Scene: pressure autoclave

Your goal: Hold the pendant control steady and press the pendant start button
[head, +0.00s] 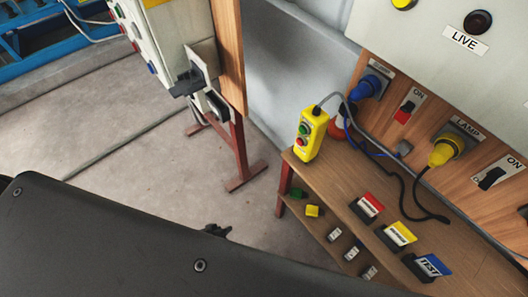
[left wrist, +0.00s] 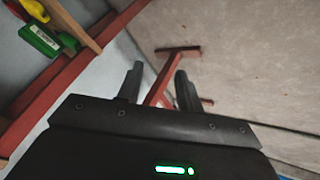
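The yellow pendant control (head: 314,136) stands upright on the wooden shelf top in the head view, near its left corner. A green button (head: 304,129) sits above a red button (head: 300,142) on its face, and a grey cable leaves its top. My left gripper (head: 217,233) is mostly hidden behind my black arm in the head view, left of and below the pendant, well apart from it. In the left wrist view my left gripper (left wrist: 160,72) is open and empty, its two fingers spread over floor and a red stand. My right gripper is not in view.
The wooden shelf (head: 335,175) carries red, yellow and blue labelled blocks. A lower shelf holds small green (head: 297,193) and yellow (head: 312,211) blocks. Blue (head: 366,87) and yellow (head: 443,152) plugs and cables are behind.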

